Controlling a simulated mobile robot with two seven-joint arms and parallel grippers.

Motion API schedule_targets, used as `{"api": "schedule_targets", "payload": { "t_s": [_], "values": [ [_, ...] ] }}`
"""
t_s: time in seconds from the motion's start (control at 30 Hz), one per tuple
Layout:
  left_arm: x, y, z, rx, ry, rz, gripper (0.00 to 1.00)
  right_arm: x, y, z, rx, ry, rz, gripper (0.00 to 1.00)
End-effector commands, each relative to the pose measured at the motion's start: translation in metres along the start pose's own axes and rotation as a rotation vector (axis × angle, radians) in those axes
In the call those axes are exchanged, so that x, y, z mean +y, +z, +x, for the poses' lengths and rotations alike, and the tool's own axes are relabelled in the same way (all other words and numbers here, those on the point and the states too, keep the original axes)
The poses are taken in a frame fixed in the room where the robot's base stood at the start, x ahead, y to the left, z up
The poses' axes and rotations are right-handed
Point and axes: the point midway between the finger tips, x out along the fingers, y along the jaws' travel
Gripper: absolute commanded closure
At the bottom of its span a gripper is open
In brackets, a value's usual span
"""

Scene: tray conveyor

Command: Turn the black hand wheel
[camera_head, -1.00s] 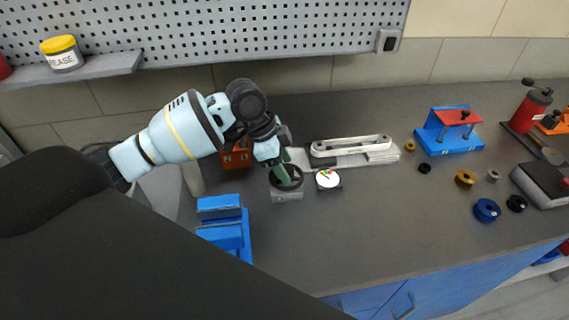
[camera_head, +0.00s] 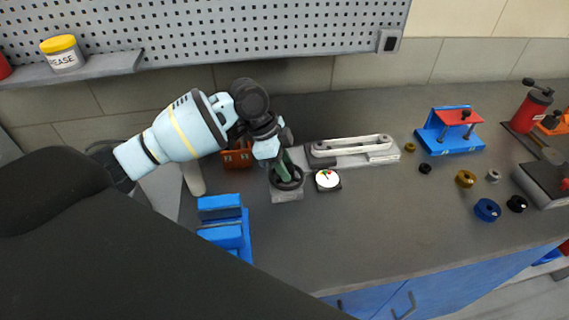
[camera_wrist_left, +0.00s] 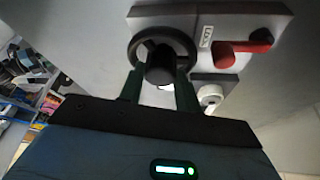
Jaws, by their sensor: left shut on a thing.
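The black hand wheel (camera_head: 287,188) sits on a grey block (camera_head: 287,196) near the middle of the bench. In the left wrist view the black wheel (camera_wrist_left: 162,33) shows its rim, with a dark round hub or knob in front of it. My left gripper (camera_head: 287,172) reaches down to the wheel from above. Its green fingers (camera_wrist_left: 160,88) stand on either side of the dark knob and are shut on the wheel there. The exact contact is partly hidden by the knob and fingers. My right gripper is in neither view.
A white round gauge (camera_head: 327,179) stands close right of the wheel. A grey linkage (camera_head: 350,147) lies behind it, and a blue vise (camera_head: 222,222) stands left. In the wrist view a red lever (camera_wrist_left: 243,47) sits beside the wheel.

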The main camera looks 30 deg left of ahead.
Motion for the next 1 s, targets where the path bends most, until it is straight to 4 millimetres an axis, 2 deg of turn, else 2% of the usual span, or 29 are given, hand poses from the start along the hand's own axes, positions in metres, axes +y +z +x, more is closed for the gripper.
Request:
{"api": "schedule_targets", "payload": {
  "t_s": [0.3, 0.67, 0.7, 0.83, 1.0],
  "values": [
    [-0.0015, -0.0001, 0.0005, 0.001, 0.076, 0.182, 0.89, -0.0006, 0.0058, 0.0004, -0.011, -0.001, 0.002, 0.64],
    [-0.0013, -0.0002, 0.0001, 0.001, 0.082, 0.198, 0.89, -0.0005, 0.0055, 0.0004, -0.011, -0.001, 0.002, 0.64],
    [-0.0013, -0.0002, 0.0, 0.001, 0.081, 0.198, 0.61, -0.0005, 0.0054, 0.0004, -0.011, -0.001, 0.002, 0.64],
    [-0.0013, -0.0002, 0.0001, 0.001, 0.081, 0.198, 0.45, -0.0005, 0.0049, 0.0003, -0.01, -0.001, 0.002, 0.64],
    [-0.0013, -0.0001, 0.0001, 0.001, 0.081, 0.197, 0.45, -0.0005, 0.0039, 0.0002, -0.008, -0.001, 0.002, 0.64]
  ]
}}
